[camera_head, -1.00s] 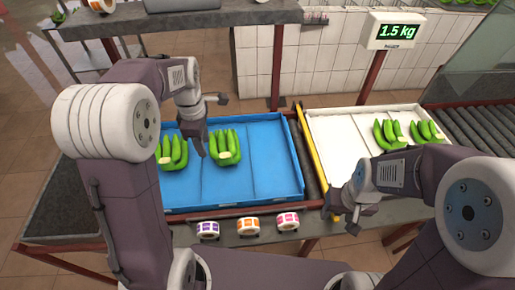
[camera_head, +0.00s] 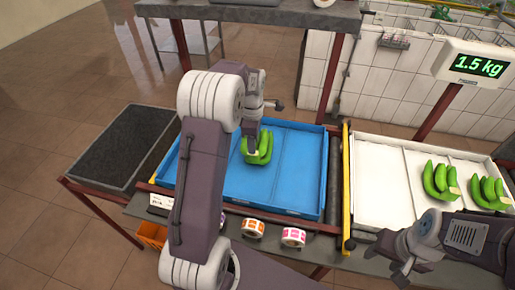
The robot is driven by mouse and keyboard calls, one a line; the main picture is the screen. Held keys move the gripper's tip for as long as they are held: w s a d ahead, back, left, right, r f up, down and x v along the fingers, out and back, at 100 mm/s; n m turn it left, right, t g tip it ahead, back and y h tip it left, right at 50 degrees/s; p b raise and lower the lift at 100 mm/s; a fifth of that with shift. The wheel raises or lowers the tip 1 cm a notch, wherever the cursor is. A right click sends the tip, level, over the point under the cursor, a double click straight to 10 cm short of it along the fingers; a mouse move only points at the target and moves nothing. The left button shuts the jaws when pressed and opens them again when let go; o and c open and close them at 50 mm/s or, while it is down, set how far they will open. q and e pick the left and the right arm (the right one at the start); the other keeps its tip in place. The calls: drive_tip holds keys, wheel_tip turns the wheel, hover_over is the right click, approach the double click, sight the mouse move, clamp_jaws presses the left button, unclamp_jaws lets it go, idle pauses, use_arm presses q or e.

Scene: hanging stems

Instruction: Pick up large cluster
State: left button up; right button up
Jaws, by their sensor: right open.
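A green banana cluster (camera_head: 265,150) lies in the blue tray (camera_head: 300,180), in its middle part. My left gripper (camera_head: 252,148) points down right at this cluster and overlaps its left side. I cannot tell whether its fingers touch or hold it. My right gripper (camera_head: 401,272) is open and empty at the front edge, below the white tray.
A scale display (camera_head: 478,65) reads 1.5 kg above the white tray. A yellow rail (camera_head: 347,175) divides the trays. Tape rolls, one orange (camera_head: 252,229) and one pink (camera_head: 293,237), stand at the front. A dark empty surface (camera_head: 122,147) lies left. A shelf crosses the back.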

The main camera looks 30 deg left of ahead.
sight(257, 145)
use_arm(q)
drive_tip(key=f, duration=0.4)
drive_tip(key=shift+s+a+f, duration=0.2)
drive_tip(key=shift+a+f, duration=0.15)
drive_tip(key=shift+f, duration=0.05)
drive_tip(key=shift+w+d+f, duration=0.1)
drive_tip(key=shift+f, duration=0.1)
clamp_jaws()
drive_tip(key=shift+w+r, duration=0.1)
drive_tip(key=shift+r, duration=0.05)
